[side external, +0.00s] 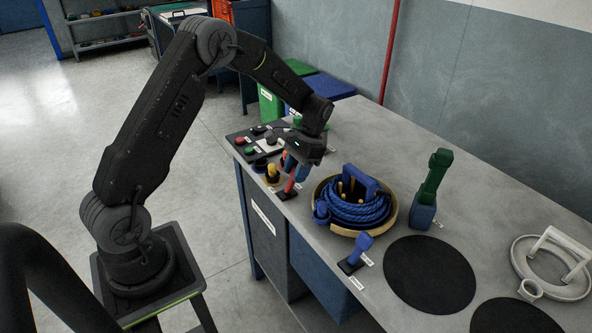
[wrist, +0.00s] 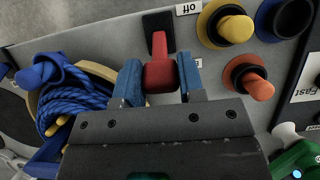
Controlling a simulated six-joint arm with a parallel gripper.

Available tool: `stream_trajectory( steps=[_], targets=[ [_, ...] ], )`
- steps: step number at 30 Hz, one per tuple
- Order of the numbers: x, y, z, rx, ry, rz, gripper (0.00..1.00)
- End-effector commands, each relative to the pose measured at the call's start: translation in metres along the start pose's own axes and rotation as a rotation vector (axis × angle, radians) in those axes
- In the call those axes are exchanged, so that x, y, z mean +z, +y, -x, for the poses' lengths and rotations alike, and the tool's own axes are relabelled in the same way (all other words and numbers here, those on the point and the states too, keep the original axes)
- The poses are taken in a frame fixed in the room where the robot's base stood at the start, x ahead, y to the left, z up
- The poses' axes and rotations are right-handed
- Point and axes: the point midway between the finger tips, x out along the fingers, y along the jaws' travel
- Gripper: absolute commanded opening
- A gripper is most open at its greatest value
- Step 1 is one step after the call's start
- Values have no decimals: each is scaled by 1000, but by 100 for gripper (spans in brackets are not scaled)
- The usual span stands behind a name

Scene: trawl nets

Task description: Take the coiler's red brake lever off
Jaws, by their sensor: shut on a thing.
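The red brake lever (side external: 291,183) stands on a small black base (side external: 287,195) near the table's front edge. My gripper (side external: 295,167) reaches down over it from above.
A tan basin of coiled blue rope (side external: 353,207) stands right of the lever. A blue lever (side external: 358,248) is nearer the front edge. Yellow (wrist: 236,29) and orange (wrist: 258,87) knobs are close by. A button panel (side external: 262,139) lies behind; a green-handled thing (side external: 434,178) stands farther right.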

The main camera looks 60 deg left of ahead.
Motion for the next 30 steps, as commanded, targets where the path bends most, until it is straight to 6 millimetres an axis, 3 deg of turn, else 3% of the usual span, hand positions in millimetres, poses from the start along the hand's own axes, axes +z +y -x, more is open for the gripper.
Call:
stream_trajectory(
  steps=[4,14,30],
  targets=[
    [0,0,0,0,1,0,0],
    [3,0,1,-1,32,1,0],
    [29,0,-4,0,398,3,0]
  ],
)
